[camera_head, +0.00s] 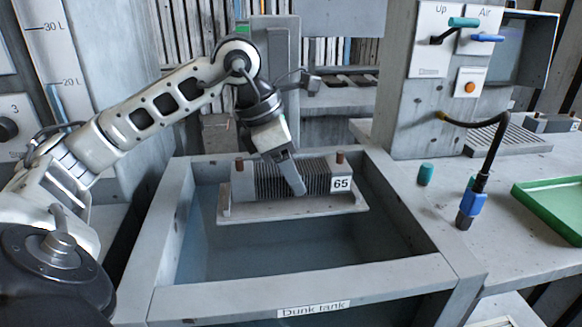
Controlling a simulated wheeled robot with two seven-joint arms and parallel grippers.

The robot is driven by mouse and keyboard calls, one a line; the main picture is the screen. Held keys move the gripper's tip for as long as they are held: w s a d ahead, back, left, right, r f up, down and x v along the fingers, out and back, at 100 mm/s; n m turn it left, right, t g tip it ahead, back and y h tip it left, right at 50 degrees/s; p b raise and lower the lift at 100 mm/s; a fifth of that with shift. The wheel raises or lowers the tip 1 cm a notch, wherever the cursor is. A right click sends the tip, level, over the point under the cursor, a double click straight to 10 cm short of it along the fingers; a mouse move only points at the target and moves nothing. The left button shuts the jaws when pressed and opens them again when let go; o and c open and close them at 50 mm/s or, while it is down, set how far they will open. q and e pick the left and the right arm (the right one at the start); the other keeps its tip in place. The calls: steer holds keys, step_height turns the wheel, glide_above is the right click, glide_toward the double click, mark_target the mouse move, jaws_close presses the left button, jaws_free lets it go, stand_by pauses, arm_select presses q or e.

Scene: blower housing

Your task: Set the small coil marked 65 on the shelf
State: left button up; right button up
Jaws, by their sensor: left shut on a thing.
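The small coil (266,182) is a grey finned block with a copper stub at each end and a white label reading 65. It is within the opening of the dunk tank (300,292), near the tank's back wall, and looks level. My left gripper (291,178) reaches down over it from behind and is shut on its finned middle, with one finger across the front fins. A pale plate (290,209) lies directly below the coil; I cannot tell whether they touch. My right gripper is out of view.
Behind the tank is a rack shelf (350,95) with slots. On the right are a control post (425,110) with switches, a hose with a blue nozzle (469,205), a teal cap (425,174) and a green tray (555,205). The tank's front is clear.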

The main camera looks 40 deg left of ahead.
arm_select(q)
steer(key=shift+f, duration=0.25)
steer(key=shift+f+b, duration=0.3)
steer(key=shift+b, duration=0.1)
stand_by(0.5)
steer(key=shift+f, duration=0.15)
stand_by(0.4)
steer(key=o, duration=1.4)
